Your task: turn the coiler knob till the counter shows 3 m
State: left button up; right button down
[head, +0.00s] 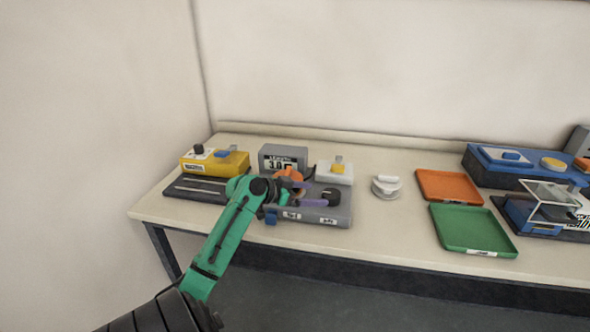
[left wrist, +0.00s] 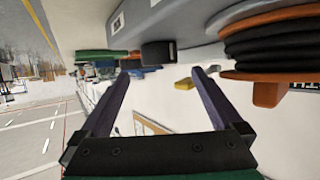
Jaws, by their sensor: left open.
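The coiler's grey base (head: 342,214) stands on the table, with a dark counter display (head: 283,160) behind it. The display's digits are small and partly covered, so I cannot read them surely. The orange spool (head: 290,174) is partly hidden behind my left gripper (head: 318,190). In the left wrist view the spool carries black cable (left wrist: 275,45), and an orange knob (left wrist: 268,95) sticks out from its flange. My left gripper (left wrist: 165,74) is open, its purple fingers apart with nothing between them. The knob lies outside the right-hand finger. My right gripper is not in view.
A yellow device (head: 232,163) stands left of the coiler, and a pale box with a yellow knob (head: 335,172) behind it. White discs (head: 386,187), an orange tray (head: 449,186), a green tray (head: 472,229) and a blue machine (head: 490,172) lie to the right.

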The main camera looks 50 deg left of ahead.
pick_arm(q)
jog(key=v, duration=0.6)
jog(key=shift+b, duration=0.3)
jog(key=shift+s, duration=0.1)
